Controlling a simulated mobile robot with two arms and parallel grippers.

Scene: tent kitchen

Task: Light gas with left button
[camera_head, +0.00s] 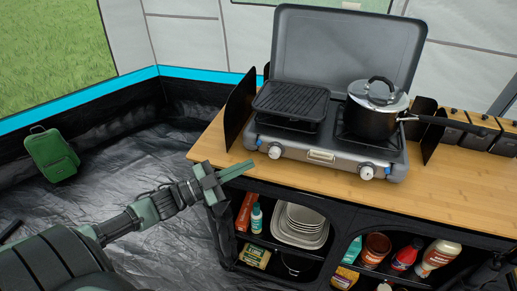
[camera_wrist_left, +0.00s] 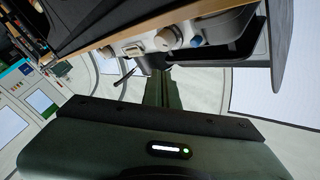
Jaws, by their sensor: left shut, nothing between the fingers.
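The grey two-burner gas stove (camera_head: 330,155) stands on the wooden counter with its lid raised. Its left white knob (camera_head: 275,151) and a small blue button (camera_head: 259,141) beside it are on the front panel. The right knob (camera_head: 366,172) is further along. My left gripper (camera_head: 250,165) is shut and empty, just left of and below the left knob, apart from it. In the left wrist view the closed fingers (camera_wrist_left: 160,88) point toward the stove front, where a knob (camera_wrist_left: 166,40) and a blue button (camera_wrist_left: 196,41) show.
A black pot (camera_head: 372,122) with a lid sits on the right burner, and a black grill plate (camera_head: 291,99) covers the left one. Shelves under the counter (camera_head: 225,145) hold plates and bottles.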

